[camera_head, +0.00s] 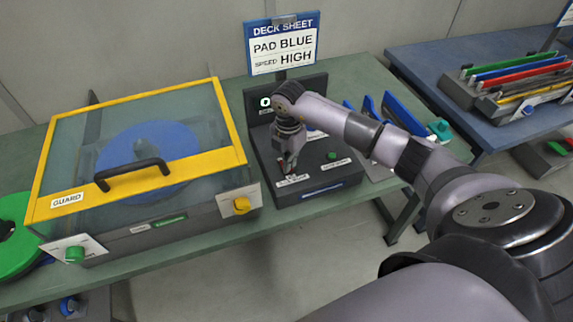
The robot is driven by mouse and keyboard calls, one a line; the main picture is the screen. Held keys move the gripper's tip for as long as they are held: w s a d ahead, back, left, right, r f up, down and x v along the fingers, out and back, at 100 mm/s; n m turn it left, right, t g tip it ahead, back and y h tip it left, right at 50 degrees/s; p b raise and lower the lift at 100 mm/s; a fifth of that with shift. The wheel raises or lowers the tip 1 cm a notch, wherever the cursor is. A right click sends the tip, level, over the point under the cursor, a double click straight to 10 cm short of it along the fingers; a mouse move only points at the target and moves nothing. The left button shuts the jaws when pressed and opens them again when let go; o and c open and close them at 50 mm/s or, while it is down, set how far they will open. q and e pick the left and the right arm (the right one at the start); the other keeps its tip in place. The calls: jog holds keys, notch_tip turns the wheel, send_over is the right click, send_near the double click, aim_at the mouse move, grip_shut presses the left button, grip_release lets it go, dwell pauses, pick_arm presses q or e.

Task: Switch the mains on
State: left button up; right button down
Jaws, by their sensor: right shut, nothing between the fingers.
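A dark control box (345,177) stands on the green bench, with a sloped face and an upright back. My right gripper (288,168) points down at the left front of its face. Its fingers are shut and empty, just above or touching a small control by a white label; I cannot tell which. The fingers largely hide that control, and the label is too small to read. A green button (332,155) sits to the right on the same face. A lit round mark (265,102) shows on the upright back. My left gripper is not in view.
A yellow-framed guard (140,178) with a black handle covers a blue disc on the left. A sign (282,45) reads PAD BLUE, SPEED HIGH. Blue holders (400,112) stand right of the box.

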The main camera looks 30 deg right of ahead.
jog(key=shift+f, duration=0.25)
jog(key=shift+r+p, duration=2.65)
jog(key=shift+r, duration=0.95)
jog(key=shift+f, duration=0.1)
